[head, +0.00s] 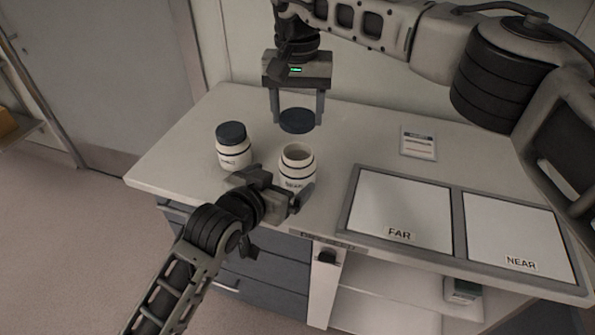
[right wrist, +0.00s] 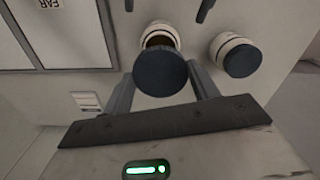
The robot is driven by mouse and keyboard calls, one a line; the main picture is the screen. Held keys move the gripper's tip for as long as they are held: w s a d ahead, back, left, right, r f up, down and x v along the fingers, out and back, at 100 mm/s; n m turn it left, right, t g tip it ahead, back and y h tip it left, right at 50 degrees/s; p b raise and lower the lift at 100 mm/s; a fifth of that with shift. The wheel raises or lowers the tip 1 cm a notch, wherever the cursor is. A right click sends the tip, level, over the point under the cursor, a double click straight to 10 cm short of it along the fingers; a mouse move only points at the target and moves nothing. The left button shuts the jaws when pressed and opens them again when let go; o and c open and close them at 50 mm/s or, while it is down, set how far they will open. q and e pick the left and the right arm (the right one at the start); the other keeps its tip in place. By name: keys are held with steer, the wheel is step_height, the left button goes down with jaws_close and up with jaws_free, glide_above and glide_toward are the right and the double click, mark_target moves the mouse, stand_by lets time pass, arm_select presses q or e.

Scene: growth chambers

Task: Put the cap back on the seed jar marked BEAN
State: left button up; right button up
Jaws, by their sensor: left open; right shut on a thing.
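My right gripper (head: 298,118) is shut on a dark round cap (head: 297,127) and holds it above and a little behind the open jar. The right wrist view shows the cap (right wrist: 160,72) between the fingers, partly covering the jar mouth. The open jar (head: 297,160) is white with dark bands and stands upright on the bench; it also shows in the right wrist view (right wrist: 158,32). Its label is partly hidden and too small to read surely. My left gripper (head: 283,193) is open, low at the jar's front; I cannot tell whether it touches it.
A second white jar (head: 234,153) with a dark cap on stands left of the open one. Trays marked FAR (head: 405,205) and NEAR (head: 513,228) lie to the right. A small labelled card (head: 418,143) lies behind them. The bench's back left is clear.

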mark_target(298, 167)
arm_select(q)
steer(key=x, duration=0.9)
steer(key=c, duration=1.5)
arm_select(e)
steer(key=shift+f, duration=2.5)
steer(key=shift+f, duration=0.9)
arm_select(q)
steer(key=shift+f, duration=0.1)
arm_select(e)
steer(key=shift+f, duration=0.55)
